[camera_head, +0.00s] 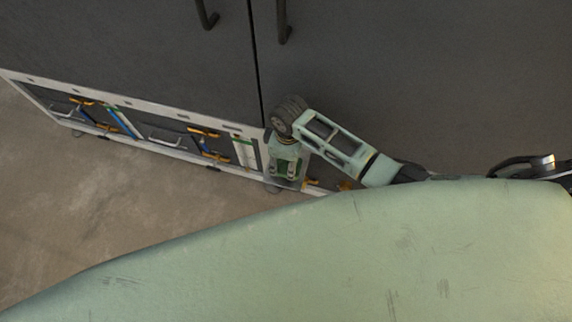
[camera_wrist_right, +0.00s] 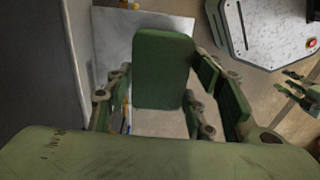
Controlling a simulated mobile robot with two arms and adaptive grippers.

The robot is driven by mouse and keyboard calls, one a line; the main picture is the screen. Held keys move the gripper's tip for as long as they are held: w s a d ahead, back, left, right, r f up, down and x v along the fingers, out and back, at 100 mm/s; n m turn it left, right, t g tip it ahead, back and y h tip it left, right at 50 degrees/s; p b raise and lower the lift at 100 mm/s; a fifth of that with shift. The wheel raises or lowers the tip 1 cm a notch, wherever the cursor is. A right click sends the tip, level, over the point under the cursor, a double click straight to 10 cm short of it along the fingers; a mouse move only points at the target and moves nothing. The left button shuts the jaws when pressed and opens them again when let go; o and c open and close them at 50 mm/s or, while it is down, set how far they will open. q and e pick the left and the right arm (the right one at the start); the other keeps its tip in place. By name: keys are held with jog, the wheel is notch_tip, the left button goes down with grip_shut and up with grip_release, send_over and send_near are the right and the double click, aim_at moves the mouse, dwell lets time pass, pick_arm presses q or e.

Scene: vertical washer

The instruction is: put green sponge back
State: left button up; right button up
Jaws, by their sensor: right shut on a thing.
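The green sponge (camera_wrist_right: 162,70) is a dark green block between the fingers of my right gripper (camera_wrist_right: 158,108) in the wrist view. My right gripper is shut on it. In the head view my right gripper (camera_head: 285,172) points down at the right part of the white-framed rack (camera_head: 190,116), close to the dark cabinet. The sponge is mostly hidden by the fingers there. In the wrist view a pale surface lies behind the sponge. What may be my left gripper (camera_wrist_right: 290,86) shows small at the right edge of the wrist view; its opening is unclear.
Dark grey cabinet doors (camera_head: 150,50) with handles (camera_head: 284,24) stand right behind the rack. The rack holds tools with yellow, blue and white parts. The brown floor (camera_head: 130,205) left of my body is clear.

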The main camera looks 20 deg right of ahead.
aim_at(286, 165)
jog(key=shift+w+d+f, duration=0.15)
jog(key=shift+w+f, duration=0.25)
jog(key=shift+w, duration=0.05)
jog(key=shift+f, duration=1.85)
jog(key=o, duration=1.2)
jog(key=shift+f, duration=0.1)
jog(key=r+p, duration=0.1)
jog(key=r, duration=1.1)
jog(key=shift+d+r, duration=0.1)
jog(key=shift+d, duration=0.1)
